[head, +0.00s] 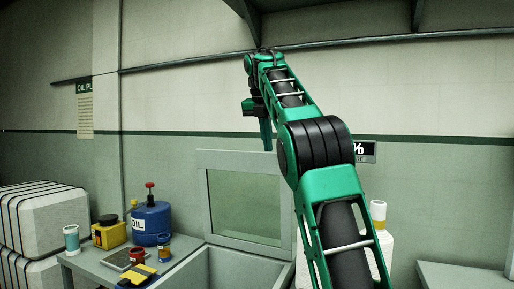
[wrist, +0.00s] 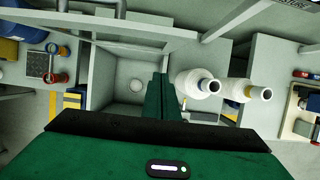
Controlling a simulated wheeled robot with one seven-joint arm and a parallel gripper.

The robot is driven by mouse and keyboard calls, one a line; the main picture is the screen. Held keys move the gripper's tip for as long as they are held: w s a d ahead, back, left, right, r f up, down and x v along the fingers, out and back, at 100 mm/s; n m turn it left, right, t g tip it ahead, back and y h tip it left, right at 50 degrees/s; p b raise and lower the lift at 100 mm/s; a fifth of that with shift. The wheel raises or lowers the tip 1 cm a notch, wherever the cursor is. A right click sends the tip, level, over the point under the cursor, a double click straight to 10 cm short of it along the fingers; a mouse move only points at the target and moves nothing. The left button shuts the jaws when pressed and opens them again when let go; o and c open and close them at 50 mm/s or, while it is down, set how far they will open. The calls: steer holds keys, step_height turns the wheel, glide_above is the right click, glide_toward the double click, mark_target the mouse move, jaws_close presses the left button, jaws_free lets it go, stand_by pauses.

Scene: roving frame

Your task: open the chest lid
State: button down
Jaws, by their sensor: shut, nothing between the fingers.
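The grey chest (head: 225,268) stands at the lower middle of the head view with its top open. Its lid (head: 202,200), a grey frame around a pale green pane, stands raised at the back of the chest. My gripper (head: 266,145) points down near the lid's top edge, shut and empty; I cannot tell whether it touches the lid. My arm hides part of the chest's right side in the head view.
A table (head: 85,262) left of the chest holds a blue oil can (head: 150,222), a yellow box (head: 109,234) and small jars. White bottles (wrist: 197,84) stand right of the chest. White strapped blocks (head: 45,220) are stacked far left. A wall rises behind.

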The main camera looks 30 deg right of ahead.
steer(key=s+a, duration=0.3)
steer(key=a, duration=0.2)
steer(key=shift+s, duration=0.4)
steer(key=s+d+f+m+y, duration=0.3)
steer(key=s+d+f+m, duration=0.1)
steer(key=s+f+m, duration=0.85)
steer(key=s+a+f+m+g, duration=0.1)
steer(key=s+a+f+m, duration=0.2)
steer(key=s+f+m, duration=0.6)
steer(key=s+a+f+m+g, duration=0.1)
steer(key=s+a+f+m, duration=0.2)
steer(key=s+f+m, duration=0.7)
steer(key=s+f, duration=0.6)
steer(key=f, duration=0.2)
steer(key=shift+s+a+y, duration=0.25)
steer(key=shift+a+y, duration=0.05)
